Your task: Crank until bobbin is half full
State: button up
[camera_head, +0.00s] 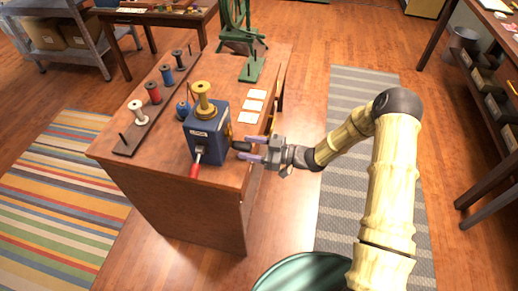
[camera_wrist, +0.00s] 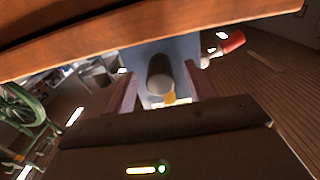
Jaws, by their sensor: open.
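A blue winder box (camera_head: 205,138) stands upright on the wooden table. A gold bobbin (camera_head: 204,99) sits on its top; how much thread it carries is too small to tell. A red-handled lever (camera_head: 195,168) hangs at the box's front. A dark crank knob (camera_head: 242,146) sticks out from the box's right side. My gripper (camera_head: 250,149) is open at that side, its purple fingers pointing at the box. In the wrist view the dark knob (camera_wrist: 159,74) lies between the two spread fingers, with visible gaps. The blue box (camera_wrist: 186,50) is behind it, and the red handle (camera_wrist: 232,41) shows at right.
The table (camera_head: 227,176) edge runs just below my gripper. A dark rack (camera_head: 140,131) holds several spools to the left of the box. White cards (camera_head: 248,117) lie behind my gripper. A green spinning wheel (camera_head: 240,28) stands at the back. A green round stool or tub (camera_head: 290,275) is at the front.

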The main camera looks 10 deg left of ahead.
jog(key=shift+w+a, duration=0.1)
jog(key=shift+a, duration=0.8)
jog(key=shift+d, duration=0.1)
jog(key=shift+c, duration=0.2)
jog(key=c, duration=0.8)
jog(key=shift+c, duration=0.8)
